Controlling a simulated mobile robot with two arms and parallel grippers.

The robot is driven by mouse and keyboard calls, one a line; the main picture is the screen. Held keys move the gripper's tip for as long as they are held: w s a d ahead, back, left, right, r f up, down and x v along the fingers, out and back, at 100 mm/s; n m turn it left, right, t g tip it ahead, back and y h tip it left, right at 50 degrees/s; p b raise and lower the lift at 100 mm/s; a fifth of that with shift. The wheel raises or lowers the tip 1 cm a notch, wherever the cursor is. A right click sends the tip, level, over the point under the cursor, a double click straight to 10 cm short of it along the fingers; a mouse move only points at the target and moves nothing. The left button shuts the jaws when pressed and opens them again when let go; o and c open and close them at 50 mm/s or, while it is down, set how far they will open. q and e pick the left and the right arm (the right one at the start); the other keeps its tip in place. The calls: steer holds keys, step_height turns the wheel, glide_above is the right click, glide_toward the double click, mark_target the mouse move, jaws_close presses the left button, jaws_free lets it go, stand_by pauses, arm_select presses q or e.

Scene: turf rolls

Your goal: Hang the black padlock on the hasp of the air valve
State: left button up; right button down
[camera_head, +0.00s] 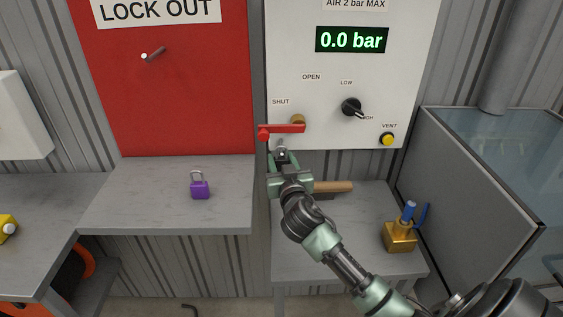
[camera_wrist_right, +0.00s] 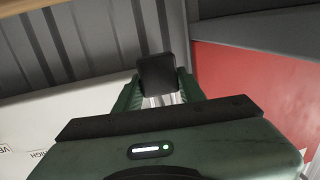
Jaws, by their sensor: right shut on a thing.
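My right gripper (camera_head: 281,157) is shut on the black padlock (camera_wrist_right: 157,74), just below the left end of the red valve lever. In the right wrist view the padlock's dark body sits between the fingertips, with bright metal bars below it. In the head view the gripper mostly hides the padlock. The red lever (camera_head: 284,129) of the air valve lies level, pointing left under SHUT, with a brass fitting (camera_head: 298,119) at its right end. I cannot make out the hasp clearly, nor whether the padlock touches it. My left gripper is not in view.
A purple padlock (camera_head: 200,188) stands on the left grey bench (camera_head: 135,215). A brass part with blue handles (camera_head: 400,238) and a wooden-handled tool (camera_head: 332,187) are on the right bench. The white panel (camera_head: 340,80) carries a black knob (camera_head: 351,106). A red board (camera_head: 165,100) has a peg.

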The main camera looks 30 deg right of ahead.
stand_by(0.3)
steer(key=c, duration=0.8)
jaws_free()
steer(key=shift+o, duration=0.2)
steer(key=shift+s+a+f, duration=0.1)
steer(key=shift+s+a, duration=0.1)
steer(key=shift+s, duration=0.15)
steer(key=b+v, duration=0.1)
steer(key=v, duration=0.6)
